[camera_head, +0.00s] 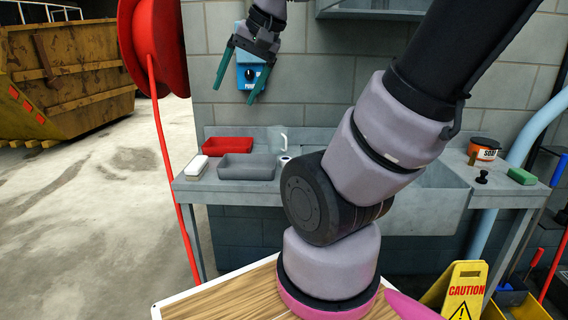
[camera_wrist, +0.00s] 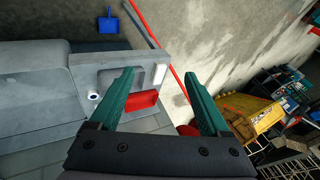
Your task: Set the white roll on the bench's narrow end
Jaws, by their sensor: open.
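The white roll (camera_head: 285,161) stands on the grey bench (camera_head: 220,185), close to the left side of my arm in the head view. In the wrist view the roll (camera_wrist: 93,95) shows as a white ring with a dark core, left of my fingers. My gripper (camera_head: 235,95) is open and empty, high above the left part of the bench, well apart from the roll. Its two green fingers (camera_wrist: 159,76) are spread wide in the wrist view. The bench's narrower strip (camera_head: 487,188) lies right of the sink. My arm hides the bench's middle.
A red tray (camera_head: 228,145), a grey tray (camera_head: 247,167) and a white-topped block (camera_head: 196,165) are on the bench's left part. An orange-labelled tub (camera_head: 484,150), black plunger-like object (camera_head: 482,177) and green block (camera_head: 522,176) occupy the right strip. A blue dial box (camera_head: 251,75) is behind my gripper.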

